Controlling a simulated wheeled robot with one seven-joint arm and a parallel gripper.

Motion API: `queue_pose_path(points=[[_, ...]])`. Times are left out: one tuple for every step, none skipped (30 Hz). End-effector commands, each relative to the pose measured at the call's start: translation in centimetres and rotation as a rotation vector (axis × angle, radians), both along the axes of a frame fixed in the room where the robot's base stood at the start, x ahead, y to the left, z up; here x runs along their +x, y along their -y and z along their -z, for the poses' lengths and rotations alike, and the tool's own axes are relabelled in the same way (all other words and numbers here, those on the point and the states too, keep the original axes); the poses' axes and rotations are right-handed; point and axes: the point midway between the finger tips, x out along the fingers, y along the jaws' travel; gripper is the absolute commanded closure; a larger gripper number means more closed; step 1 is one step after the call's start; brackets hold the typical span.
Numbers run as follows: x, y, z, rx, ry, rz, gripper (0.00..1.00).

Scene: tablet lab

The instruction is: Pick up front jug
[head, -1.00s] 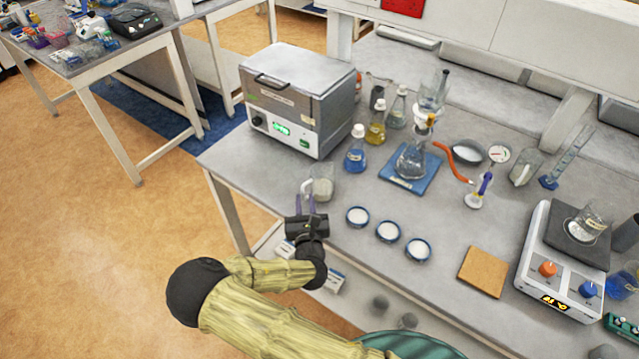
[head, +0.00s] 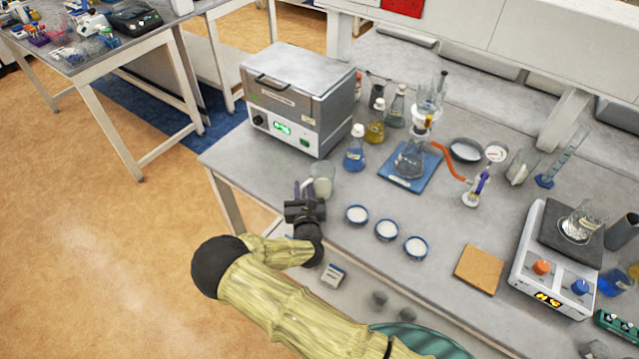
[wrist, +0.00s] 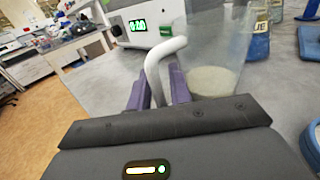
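A clear jug (head: 321,180) with pale contents stands upright on the grey bench, in front of the metal box. In the wrist view the jug (wrist: 212,50) is just beyond and right of my fingers, and its white handle (wrist: 153,66) runs down between them. My gripper (head: 304,190) is at the jug's left side, its two purple fingers (wrist: 160,88) on either side of the handle. The fingers are close to the handle, but whether they press on it is unclear. The lower end of the handle is hidden by my gripper.
The metal box with a green display (head: 300,100) stands behind the jug. A blue bottle (head: 355,150) is to its right, and several small white-filled dishes (head: 387,230) lie to the front right. Bare floor (head: 130,230) lies left of the bench.

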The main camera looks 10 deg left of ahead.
Motion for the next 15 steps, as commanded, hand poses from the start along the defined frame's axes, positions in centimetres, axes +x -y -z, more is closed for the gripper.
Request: queue_pose_path(points=[[-0.01,-0.01,-0.01,0.000,0.000,0.000,0.80],[-0.01,-0.01,-0.01,0.000,0.000,0.000,0.80],[-0.01,-0.01,-0.02,0.000,0.000,0.000,0.80],[-0.01,0.00,-0.02,0.000,0.000,0.000,0.80],[-0.01,-0.01,-0.02,0.000,0.000,0.000,0.80],[-0.01,-0.01,-0.03,0.000,0.000,0.000,0.80],[-0.01,-0.01,-0.03,0.001,0.001,0.000,0.80],[-0.01,-0.01,-0.03,0.001,0.001,0.000,0.80],[-0.01,-0.01,-0.03,0.001,0.001,0.000,0.86],[-0.02,0.01,-0.03,0.001,0.001,0.000,0.92],[-0.02,0.00,-0.04,0.001,0.001,0.000,0.97],[-0.02,0.00,-0.04,0.001,0.001,0.000,1.00],[-0.02,0.00,-0.04,0.001,0.001,0.000,1.00],[-0.02,0.00,-0.04,0.001,0.001,0.000,1.00],[-0.01,-0.01,-0.04,0.001,0.001,0.000,1.00]])
